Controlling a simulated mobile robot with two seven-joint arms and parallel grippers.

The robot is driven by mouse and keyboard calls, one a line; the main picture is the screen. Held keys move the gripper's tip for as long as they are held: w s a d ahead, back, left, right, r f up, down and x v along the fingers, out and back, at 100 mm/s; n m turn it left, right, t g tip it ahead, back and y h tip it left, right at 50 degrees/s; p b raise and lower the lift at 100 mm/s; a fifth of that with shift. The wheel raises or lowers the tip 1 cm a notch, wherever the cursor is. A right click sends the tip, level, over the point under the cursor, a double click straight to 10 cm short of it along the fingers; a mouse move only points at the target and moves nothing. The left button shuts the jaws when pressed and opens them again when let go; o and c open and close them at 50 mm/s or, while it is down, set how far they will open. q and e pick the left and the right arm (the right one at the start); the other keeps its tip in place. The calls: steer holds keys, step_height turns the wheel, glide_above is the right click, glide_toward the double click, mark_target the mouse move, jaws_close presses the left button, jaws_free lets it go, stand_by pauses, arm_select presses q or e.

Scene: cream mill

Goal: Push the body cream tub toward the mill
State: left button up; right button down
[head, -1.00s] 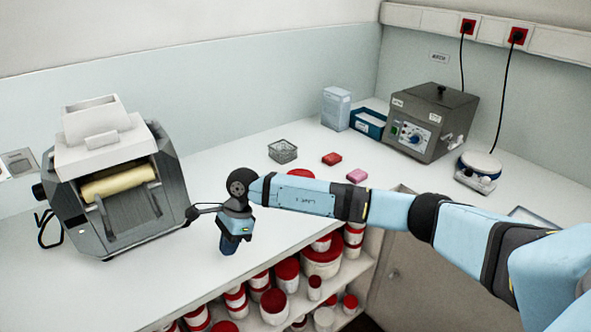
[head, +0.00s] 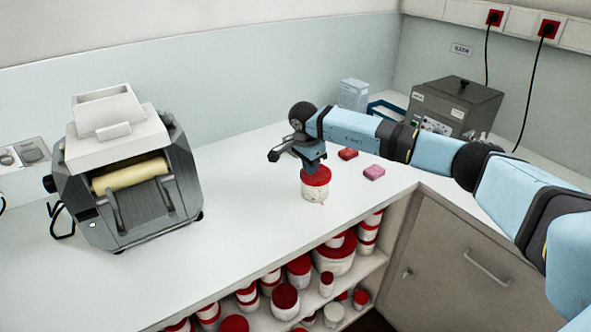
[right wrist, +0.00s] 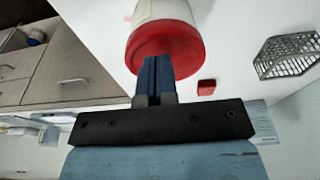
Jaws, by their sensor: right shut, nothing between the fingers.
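The body cream tub (head: 314,191), white with a red lid, stands upright on the worktop right of the mill. The mill (head: 128,172), grey with a white hopper and a cream-coloured roller, stands at the left. My right gripper (head: 313,168) is shut and empty, with its fingers down at the tub's lid. In the right wrist view the shut fingertips (right wrist: 154,60) overlap the red lid of the tub (right wrist: 166,40); I cannot tell whether they touch it. My left gripper is not in view.
A red block (head: 348,154) and a pink block (head: 373,172) lie right of the tub. A wire basket (right wrist: 287,54) shows in the right wrist view. Shelves below the front edge hold several red-lidded tubs. The worktop between tub and mill is clear.

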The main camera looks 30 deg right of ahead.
steer(key=shift+d, duration=0.7)
steer(key=shift+a+f+p, duration=0.1)
steer(key=shift+f+p, duration=0.2)
steer(key=shift+p, duration=0.05)
steer(key=shift+f+b, duration=0.45)
